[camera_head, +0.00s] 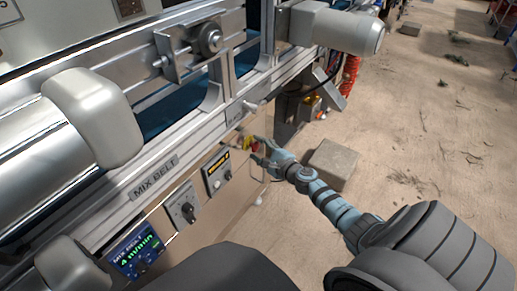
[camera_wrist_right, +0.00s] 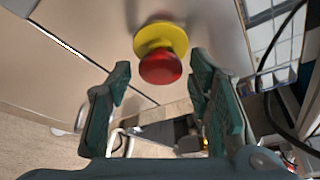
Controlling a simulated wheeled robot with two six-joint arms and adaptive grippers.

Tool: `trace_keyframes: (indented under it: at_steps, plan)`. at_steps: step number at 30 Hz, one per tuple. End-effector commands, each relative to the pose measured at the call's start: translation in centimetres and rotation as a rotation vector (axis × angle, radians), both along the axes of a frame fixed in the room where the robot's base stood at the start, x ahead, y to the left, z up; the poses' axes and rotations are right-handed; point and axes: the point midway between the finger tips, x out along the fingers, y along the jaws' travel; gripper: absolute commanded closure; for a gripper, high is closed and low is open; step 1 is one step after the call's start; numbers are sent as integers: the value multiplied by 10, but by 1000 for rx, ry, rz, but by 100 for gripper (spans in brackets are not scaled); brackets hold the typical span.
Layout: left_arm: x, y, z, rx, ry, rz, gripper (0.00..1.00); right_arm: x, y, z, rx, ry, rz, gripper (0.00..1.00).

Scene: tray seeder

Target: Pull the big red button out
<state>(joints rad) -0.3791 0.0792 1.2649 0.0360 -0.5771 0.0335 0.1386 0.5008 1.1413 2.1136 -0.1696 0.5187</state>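The big red button (camera_wrist_right: 160,68) shows in the right wrist view, on a yellow round base (camera_wrist_right: 160,37) fixed to a beige panel. In the head view the yellow base (camera_head: 247,142) shows small, and the red button is partly hidden behind my gripper. My right gripper (camera_head: 260,153) is at the panel, close to the button. In the right wrist view its two fingers (camera_wrist_right: 160,85) are spread, with the button between and just beyond the tips. I see no clear contact. My left gripper is not in view.
A MIX BELT conveyor (camera_head: 155,178) runs above the panel. A knob box (camera_head: 182,205), a small yellow-marked switch box (camera_head: 216,171) and a display (camera_head: 137,252) sit left of the button. A concrete block (camera_head: 334,163) lies on the floor. Open floor is at right.

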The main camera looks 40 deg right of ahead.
Motion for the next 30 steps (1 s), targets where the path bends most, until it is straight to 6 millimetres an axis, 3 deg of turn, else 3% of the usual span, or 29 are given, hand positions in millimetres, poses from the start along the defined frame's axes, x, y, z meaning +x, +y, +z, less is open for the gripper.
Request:
trace_keyframes:
  at_steps: [11,14,19,30]
  plan:
    - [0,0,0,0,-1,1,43,-5,1,2,-1,-1,3,47]
    - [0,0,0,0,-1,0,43,-22,2,5,-4,0,5,47]
    - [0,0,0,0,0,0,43,-72,4,17,-6,3,8,47]
    - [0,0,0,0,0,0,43,-115,5,27,-1,-1,3,47]
